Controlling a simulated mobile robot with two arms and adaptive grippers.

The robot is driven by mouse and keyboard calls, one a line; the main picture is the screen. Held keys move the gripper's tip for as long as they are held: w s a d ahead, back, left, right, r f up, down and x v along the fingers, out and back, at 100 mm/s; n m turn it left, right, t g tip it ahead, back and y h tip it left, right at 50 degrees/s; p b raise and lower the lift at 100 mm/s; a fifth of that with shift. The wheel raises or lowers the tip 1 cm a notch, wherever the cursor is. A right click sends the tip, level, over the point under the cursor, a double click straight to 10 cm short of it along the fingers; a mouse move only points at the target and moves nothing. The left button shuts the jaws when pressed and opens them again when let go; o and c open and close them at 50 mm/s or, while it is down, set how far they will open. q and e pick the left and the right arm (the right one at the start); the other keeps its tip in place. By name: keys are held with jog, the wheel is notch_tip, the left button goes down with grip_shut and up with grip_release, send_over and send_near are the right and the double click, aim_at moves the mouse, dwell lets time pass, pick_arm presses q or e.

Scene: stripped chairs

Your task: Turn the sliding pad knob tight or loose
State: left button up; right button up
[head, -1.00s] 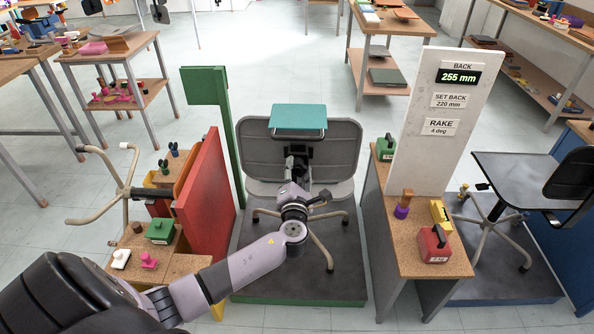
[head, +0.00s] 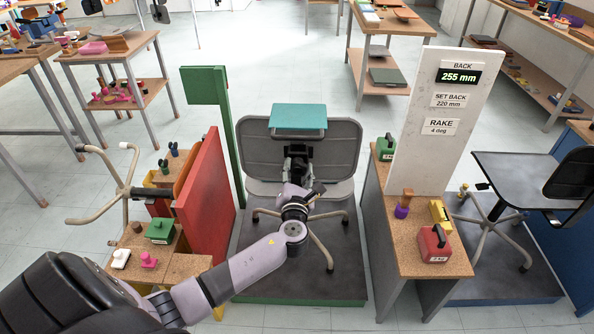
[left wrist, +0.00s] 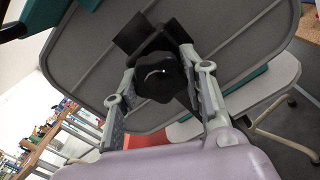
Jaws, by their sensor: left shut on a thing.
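The stripped chair's grey back panel (head: 345,150) stands upright on a dark platform, with a teal pad (head: 298,117) at its top. A dark bracket (head: 298,155) runs down the panel's middle. In the left wrist view a black lobed knob (left wrist: 156,78) stands out from the panel (left wrist: 100,55). My left gripper (left wrist: 160,66) has one pale finger on each side of the knob and is shut on it. In the head view the left gripper (head: 297,182) is in front of the bracket, and my wrist mostly hides the knob. My right gripper is in neither view.
A red panel (head: 203,195) and a green post (head: 224,130) stand left of the chair. A cork-topped bench (head: 415,262) with weights and a white sign board (head: 430,165) reading "BACK 255 mm" stands at right. The platform (head: 340,275) has bare room at its front.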

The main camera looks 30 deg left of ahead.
pick_arm(q)
jog(key=n, duration=0.3)
jog(key=shift+f+n+b, duration=0.1)
jog(key=shift+n+b, duration=0.25)
jog(key=shift+n, duration=0.05)
jog(key=n+b, duration=0.1)
jog(key=n, duration=0.2)
jog(key=shift+n, duration=0.3)
jog(key=n+b, duration=0.2)
jog(key=n, duration=0.2)
jog(key=shift+n, duration=0.3)
jog(key=shift+n+b, duration=0.8)
jog(key=shift+n, duration=1)
jog(key=o, duration=1.2)
jog(key=shift+c, duration=0.2)
jog(key=shift+d, duration=0.1)
